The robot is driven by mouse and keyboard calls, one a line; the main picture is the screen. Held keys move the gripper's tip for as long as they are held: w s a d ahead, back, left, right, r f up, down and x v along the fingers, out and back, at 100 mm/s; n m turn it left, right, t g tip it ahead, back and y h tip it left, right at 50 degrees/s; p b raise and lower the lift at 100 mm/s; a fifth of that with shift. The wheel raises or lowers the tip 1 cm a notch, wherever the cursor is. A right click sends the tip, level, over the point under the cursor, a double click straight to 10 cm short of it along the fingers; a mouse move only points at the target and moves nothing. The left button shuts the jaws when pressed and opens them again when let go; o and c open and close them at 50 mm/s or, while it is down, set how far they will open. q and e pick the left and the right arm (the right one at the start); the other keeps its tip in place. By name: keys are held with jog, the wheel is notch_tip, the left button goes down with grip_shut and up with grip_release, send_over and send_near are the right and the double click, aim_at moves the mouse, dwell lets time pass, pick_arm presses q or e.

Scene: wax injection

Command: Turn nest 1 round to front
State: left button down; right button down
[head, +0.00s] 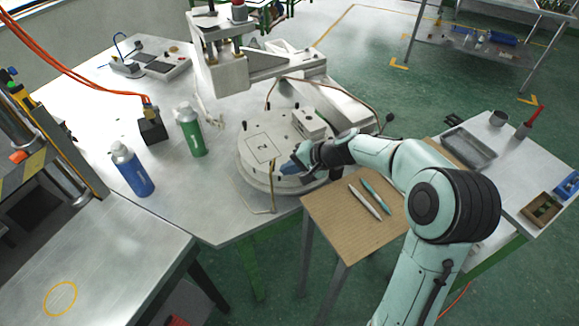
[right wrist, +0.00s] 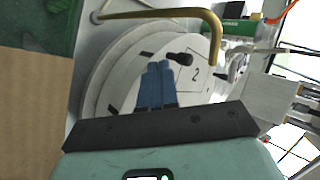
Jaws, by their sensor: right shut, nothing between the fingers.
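The round pale turntable (head: 246,166) stands on the metal table under the press. A square plate (head: 263,148) lies on its front left; in the right wrist view this plate (right wrist: 194,78) bears the number 2. No number 1 is readable, so I cannot tell where nest 1 is. A pale block (head: 310,122) sits farther back on the turntable. My right gripper (head: 288,168) is shut and empty at the turntable's front right. Its blue fingers (right wrist: 157,72) are together over the disc, near a black knob (right wrist: 181,57); I cannot tell whether they touch it.
A bent brass rod (head: 272,199) stands at the turntable's front edge. A green bottle (head: 191,130) and a blue bottle (head: 132,170) stand to the left. The press head (head: 228,72) is behind. A brown board (head: 335,222) with two pens lies at the front right.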

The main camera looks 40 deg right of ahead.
aim_at(278, 175)
pick_arm(q)
jog(key=shift+f, duration=0.1)
pick_arm(e)
jog(key=shift+a, duration=0.1)
jog(key=shift+w+a+f+m+h+b, duration=0.15)
jog(key=shift+w+a+m+h+b, duration=0.3)
jog(key=shift+w+a, duration=0.2)
jog(key=shift+w+a+r, duration=0.2)
jog(key=shift+a, duration=0.25)
pick_arm(q)
jog(key=shift+s+f, duration=0.4)
jog(key=shift+f, duration=0.15)
pick_arm(e)
jog(key=shift+w, duration=0.2)
